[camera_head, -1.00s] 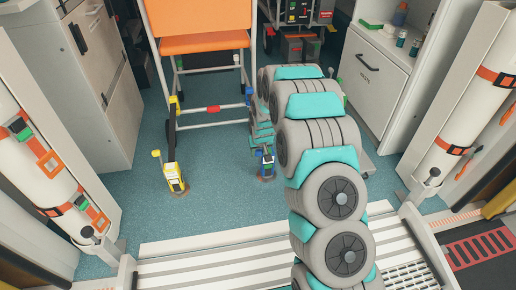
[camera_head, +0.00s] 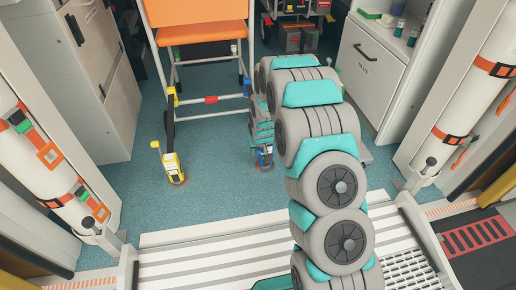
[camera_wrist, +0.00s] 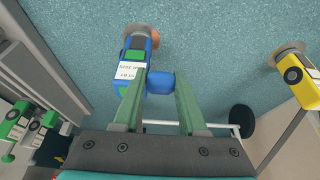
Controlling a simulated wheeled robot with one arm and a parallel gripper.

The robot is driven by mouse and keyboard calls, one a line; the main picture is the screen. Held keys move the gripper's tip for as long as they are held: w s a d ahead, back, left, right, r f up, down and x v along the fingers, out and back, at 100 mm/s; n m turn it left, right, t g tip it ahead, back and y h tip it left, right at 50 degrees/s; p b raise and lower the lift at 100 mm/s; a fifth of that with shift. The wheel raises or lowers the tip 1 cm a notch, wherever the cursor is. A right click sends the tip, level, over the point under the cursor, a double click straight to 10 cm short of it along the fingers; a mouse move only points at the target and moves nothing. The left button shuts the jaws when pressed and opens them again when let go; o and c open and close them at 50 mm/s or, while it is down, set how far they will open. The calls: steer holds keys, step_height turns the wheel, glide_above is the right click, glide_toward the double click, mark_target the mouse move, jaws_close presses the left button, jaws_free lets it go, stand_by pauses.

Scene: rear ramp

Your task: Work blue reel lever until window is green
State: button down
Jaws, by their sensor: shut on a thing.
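The blue reel (camera_head: 265,160) stands on the floor near the foot of the orange chair, partly covered by my gripper. In the wrist view the blue reel (camera_wrist: 133,66) has a white label, and its blue lever knob (camera_wrist: 160,82) sits between my green fingers. My gripper (camera_wrist: 160,84) is shut on this knob. In the head view my gripper (camera_head: 261,135) is small and low beside the reel.
A yellow reel (camera_head: 171,165) stands to the left and also shows in the wrist view (camera_wrist: 293,68). The orange chair (camera_head: 200,25) has its frame close behind. Green parts (camera_wrist: 30,125) show at lower left in the wrist view. Floor between the reels is clear.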

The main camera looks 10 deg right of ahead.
steer(key=shift+s+f, duration=0.15)
steer(key=shift+c, duration=2.2)
jaws_free()
steer(key=shift+r, duration=0.2)
steer(key=v, duration=0.7)
steer(key=shift+r+p, duration=0.3)
steer(key=shift+p, duration=0.15)
steer(key=shift+d, duration=0.1)
steer(key=shift+c, duration=0.2)
